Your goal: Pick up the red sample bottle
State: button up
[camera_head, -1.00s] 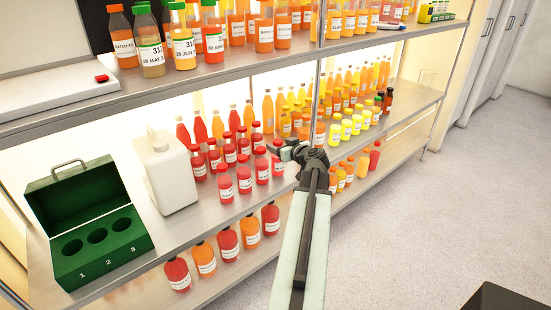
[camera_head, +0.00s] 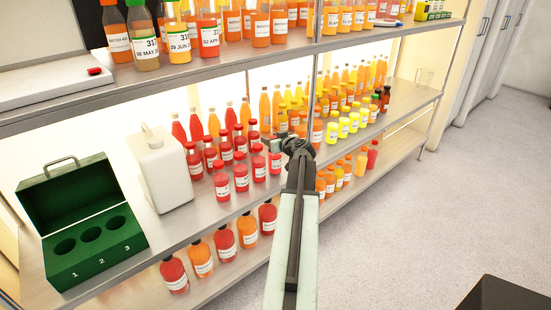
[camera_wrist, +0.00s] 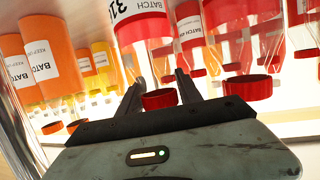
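Several red sample bottles with red caps and white labels stand on the middle shelf. The rightmost one in the front row (camera_head: 275,163) is beside my gripper (camera_head: 279,141), whose fingertips are at about its cap height. In the wrist view the picture is upside down. There, a red bottle with a "BATCH" label (camera_wrist: 144,30) is straight ahead, its red cap (camera_wrist: 160,98) showing between the two spread fingers of my gripper (camera_wrist: 158,92). The fingers look open. I cannot tell whether they touch the cap.
A green case (camera_head: 52,270) with three numbered holes and a white jug (camera_head: 165,175) stand left on the middle shelf (camera_head: 185,225). Orange and yellow bottles (camera_head: 345,128) crowd the right. Shelves with bottles lie above and below. Open floor (camera_head: 430,220) is at the right.

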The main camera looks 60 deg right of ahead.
grip_shut()
jog(key=shift+r, duration=0.1)
jog(key=p+v, duration=0.5)
jog(key=v, duration=1.1)
jog(key=shift+s+a, duration=0.2)
jog(key=shift+s, duration=0.15)
